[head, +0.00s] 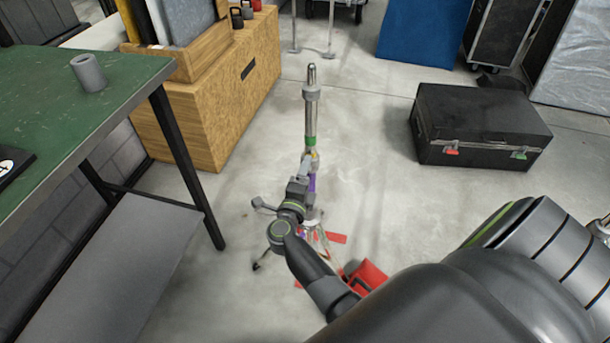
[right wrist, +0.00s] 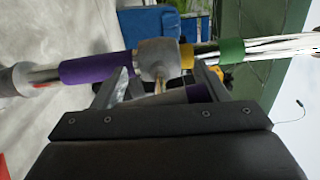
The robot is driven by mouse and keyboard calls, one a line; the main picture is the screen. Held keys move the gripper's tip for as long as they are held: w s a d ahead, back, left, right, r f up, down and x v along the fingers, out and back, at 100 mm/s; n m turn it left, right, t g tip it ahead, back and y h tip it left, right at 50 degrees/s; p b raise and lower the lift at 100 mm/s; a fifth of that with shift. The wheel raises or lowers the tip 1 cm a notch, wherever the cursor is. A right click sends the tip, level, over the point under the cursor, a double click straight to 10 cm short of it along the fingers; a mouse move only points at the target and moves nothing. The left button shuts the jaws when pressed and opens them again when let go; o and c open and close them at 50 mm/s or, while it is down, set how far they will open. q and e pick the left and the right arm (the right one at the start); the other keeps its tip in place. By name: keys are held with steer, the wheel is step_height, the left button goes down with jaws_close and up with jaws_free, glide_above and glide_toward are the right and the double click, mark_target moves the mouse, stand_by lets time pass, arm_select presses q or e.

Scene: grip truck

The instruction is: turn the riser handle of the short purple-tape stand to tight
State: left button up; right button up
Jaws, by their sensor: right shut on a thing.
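The short stand (head: 311,115) is upright on the floor in the middle of the head view, a chrome post with a green band and purple tape (head: 312,183) lower down. In the right wrist view the purple tape (right wrist: 95,68) and the grey collar (right wrist: 156,58) lie along the post. My right gripper (head: 303,172) is at the collar, beside the post. It is shut on the riser handle (right wrist: 160,88), which is mostly hidden between the fingers; its exact angle cannot be told. My left gripper is not in view.
A red sandbag (head: 367,274) lies by the stand's legs, partly behind my right arm. A green-topped table (head: 120,75) with a grey cylinder (head: 89,73) is at left. A wooden box (head: 215,110) stands behind it. A black case (head: 480,125) sits at right, with clear floor between.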

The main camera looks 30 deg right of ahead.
stand_by(0.3)
steer(key=o, duration=1)
